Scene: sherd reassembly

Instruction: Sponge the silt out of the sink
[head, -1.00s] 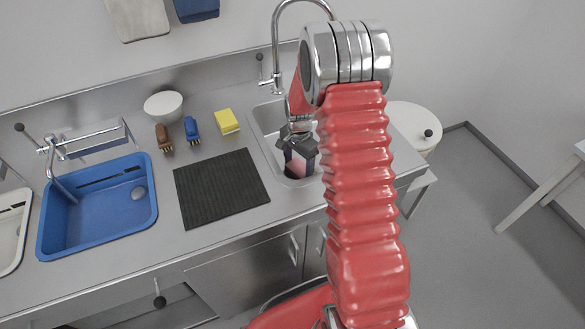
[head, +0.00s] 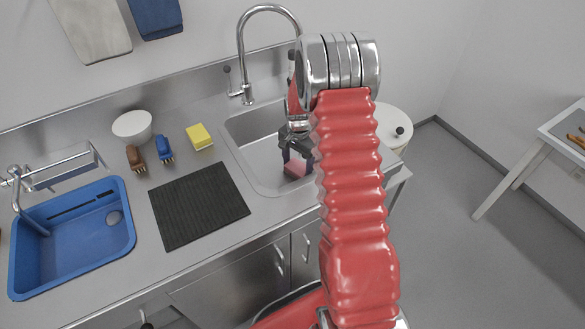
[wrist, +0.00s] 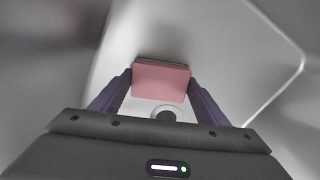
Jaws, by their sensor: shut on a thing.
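The steel sink (head: 258,155) is set into the counter under a tall curved tap. My gripper (head: 297,158) is down in the basin's right part, shut on a pink sponge (head: 295,169). In the wrist view the sponge (wrist: 160,80) sits between two dark purple fingers, held level. A dark round spot, seemingly the drain (wrist: 167,114), shows just below the sponge. I cannot make out clear silt on the visible basin floor. My arm hides the sink's right side, and I cannot tell whether the sponge touches the bottom.
A black ribbed mat (head: 198,205) lies left of the sink. Behind it are a yellow sponge (head: 199,137), a blue brush (head: 164,150), a brown brush (head: 135,158) and a white bowl (head: 132,126). A blue basin (head: 75,250) stands at the left.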

